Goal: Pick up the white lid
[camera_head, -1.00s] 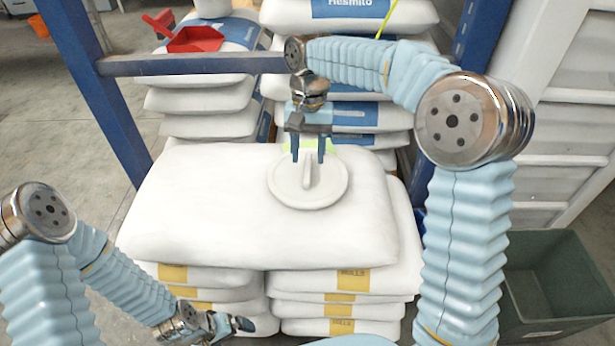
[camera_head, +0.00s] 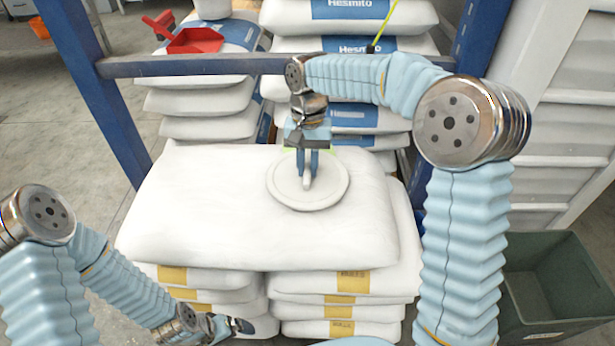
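The white lid (camera_head: 330,193) is a round disc with a raised bar handle across its middle. It lies flat on the top white sack (camera_head: 200,210), right of the sack's middle. My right gripper (camera_head: 307,170) reaches in from above and behind, fingers pointing down. Its two blue fingers are closed on the lid's handle, one on each side, and hide part of it. The lid still rests on the sack. My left gripper (camera_head: 240,326) is low at the front, beside the lower sacks and away from the lid; its fingers are too small to read.
More sacks (camera_head: 205,103) are stacked behind, with a red scoop (camera_head: 195,40) on top at the left. A blue rack beam (camera_head: 190,65) crosses behind my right gripper. A dark green bin (camera_head: 555,280) stands at the right. The top sack's left part is clear.

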